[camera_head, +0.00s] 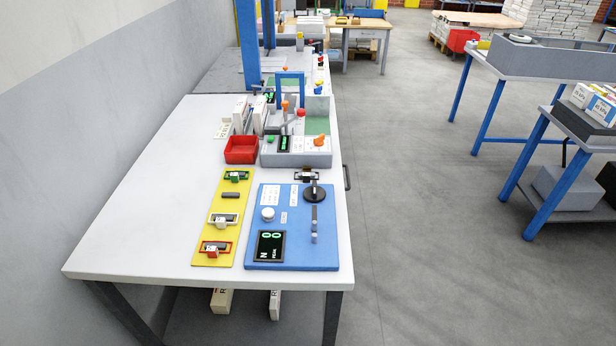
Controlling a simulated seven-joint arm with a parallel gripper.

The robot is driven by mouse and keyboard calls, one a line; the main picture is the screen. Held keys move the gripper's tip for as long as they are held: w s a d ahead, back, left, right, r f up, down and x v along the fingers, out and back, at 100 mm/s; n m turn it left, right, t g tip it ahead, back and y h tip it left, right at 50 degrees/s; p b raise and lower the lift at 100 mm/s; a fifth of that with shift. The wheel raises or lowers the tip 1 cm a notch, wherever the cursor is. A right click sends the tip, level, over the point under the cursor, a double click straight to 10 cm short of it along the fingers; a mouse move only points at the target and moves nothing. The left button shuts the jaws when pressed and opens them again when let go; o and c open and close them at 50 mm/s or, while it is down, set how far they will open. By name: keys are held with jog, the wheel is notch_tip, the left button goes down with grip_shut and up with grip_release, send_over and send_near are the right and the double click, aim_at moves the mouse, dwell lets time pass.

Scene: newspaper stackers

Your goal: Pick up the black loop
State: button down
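A small black loop (297,176) with a pale block in it is at the far edge of the blue panel (262,222), just behind a round black knob (315,194). It is small, so I cannot tell exactly how it is held there. The yellow board (207,232) to the left bears a green loop (226,176), a plain dark bar (230,195), a white loop (236,221) and a red loop (203,251). My gripper is not in view.
The panel and board lie on a long white table (130,220) along a grey wall. Behind them stand a red bin (241,150) and a grey device (296,154) with levers and knobs. Blue-legged tables (487,117) stand at right. The floor between is clear.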

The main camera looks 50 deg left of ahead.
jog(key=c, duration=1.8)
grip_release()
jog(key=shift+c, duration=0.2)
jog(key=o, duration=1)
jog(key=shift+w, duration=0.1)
